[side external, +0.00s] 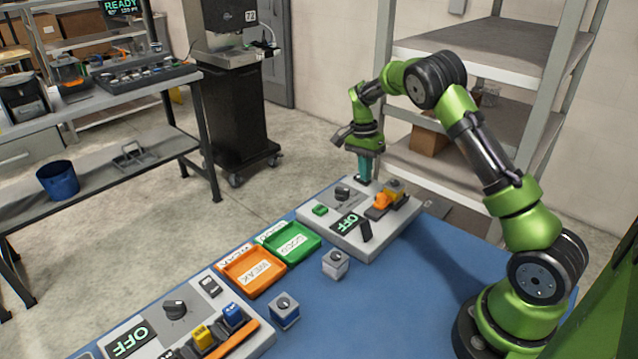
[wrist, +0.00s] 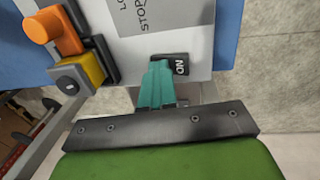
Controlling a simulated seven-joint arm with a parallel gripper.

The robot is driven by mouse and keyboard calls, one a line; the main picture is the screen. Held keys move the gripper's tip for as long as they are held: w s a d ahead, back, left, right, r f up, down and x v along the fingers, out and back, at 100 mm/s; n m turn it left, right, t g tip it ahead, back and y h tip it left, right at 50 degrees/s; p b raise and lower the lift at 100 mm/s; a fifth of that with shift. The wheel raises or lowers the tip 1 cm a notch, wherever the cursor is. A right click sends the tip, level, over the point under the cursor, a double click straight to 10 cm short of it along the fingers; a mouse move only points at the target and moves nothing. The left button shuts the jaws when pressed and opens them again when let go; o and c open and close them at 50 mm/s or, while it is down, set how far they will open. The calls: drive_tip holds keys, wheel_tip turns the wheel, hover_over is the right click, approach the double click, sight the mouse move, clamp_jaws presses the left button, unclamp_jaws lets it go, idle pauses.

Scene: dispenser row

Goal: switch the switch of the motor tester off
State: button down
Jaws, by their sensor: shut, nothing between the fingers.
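The motor tester (side external: 335,228) is a light grey panel at the far end of the blue table, with an orange and yellow motor (side external: 387,198) in its holder. Its display (side external: 347,224) reads OFF. A small dark switch (wrist: 178,64) with white lettering, seen upside down and apparently ON, sits near the panel's edge in the wrist view. My gripper (side external: 364,180) points down over that edge, its teal fingers closed together and empty. In the wrist view the fingertips (wrist: 158,66) overlap the switch's left side. I cannot tell whether they touch it. The side view hides the switch behind the fingers.
A second grey tester (side external: 145,318) with several blue and yellow pieces stands at the near left, its display also reading OFF. Between the testers are an orange tray (side external: 230,284), a green tray (side external: 310,250) and two small grey blocks. The table's right part is clear.

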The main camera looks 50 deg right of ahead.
drive_tip(key=shift+s+f, duration=0.1)
drive_tip(key=shift+f, duration=0.3)
drive_tip(key=shift+w+a+r, duration=0.1)
drive_tip(key=shift+w, duration=0.7)
drive_tip(key=shift+r, duration=0.3)
wheel_tip(320, 180, up, 14)
drive_tip(key=w, duration=0.2)
drive_tip(key=shift+d, duration=0.2)
drive_tip(key=shift+f, duration=0.1)
